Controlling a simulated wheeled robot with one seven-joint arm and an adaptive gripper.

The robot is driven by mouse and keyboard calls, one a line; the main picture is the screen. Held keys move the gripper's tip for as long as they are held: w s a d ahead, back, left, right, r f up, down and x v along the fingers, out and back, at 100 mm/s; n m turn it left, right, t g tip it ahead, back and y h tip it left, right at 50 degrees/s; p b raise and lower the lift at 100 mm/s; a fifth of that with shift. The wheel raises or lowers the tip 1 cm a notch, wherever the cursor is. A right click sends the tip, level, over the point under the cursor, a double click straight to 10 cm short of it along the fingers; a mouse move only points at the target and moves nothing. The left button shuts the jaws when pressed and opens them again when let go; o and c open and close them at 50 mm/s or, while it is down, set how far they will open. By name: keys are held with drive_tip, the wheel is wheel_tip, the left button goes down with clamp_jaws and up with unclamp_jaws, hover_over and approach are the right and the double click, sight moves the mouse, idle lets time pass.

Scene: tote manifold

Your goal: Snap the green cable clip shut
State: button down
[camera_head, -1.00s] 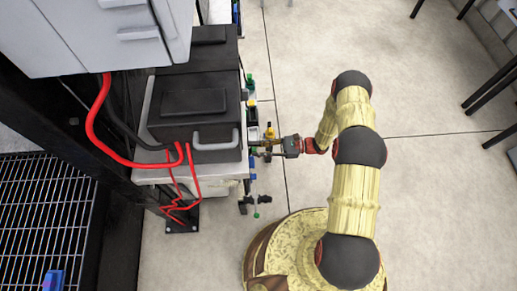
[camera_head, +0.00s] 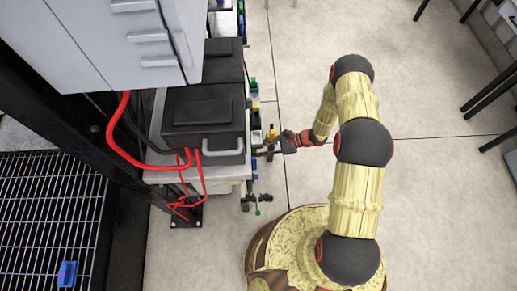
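A small green part (camera_head: 253,84) sits on the row of fittings along the right edge of the bench. Another small green piece (camera_head: 257,212) hangs low, below the bench's front right corner. Both are too small to tell which is the cable clip, or whether it is open or shut. My gripper (camera_head: 270,152) reaches in from the right at the bench's right edge, near a yellow fitting (camera_head: 271,133) and below the upper green part. Its fingers are too small to tell their opening, and I see nothing held in it.
A black case (camera_head: 203,122) with a grey handle stands on the bench. Red cables (camera_head: 115,137) loop over the bench's front. A grey cabinet (camera_head: 110,45) overhangs at upper left. A wire-mesh panel (camera_head: 45,215) is at lower left.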

drive_tip(key=c, duration=1.7)
unclamp_jaws()
drive_tip(key=shift+a, duration=0.1)
drive_tip(key=v, duration=1.2)
drive_tip(key=shift+f, duration=0.1)
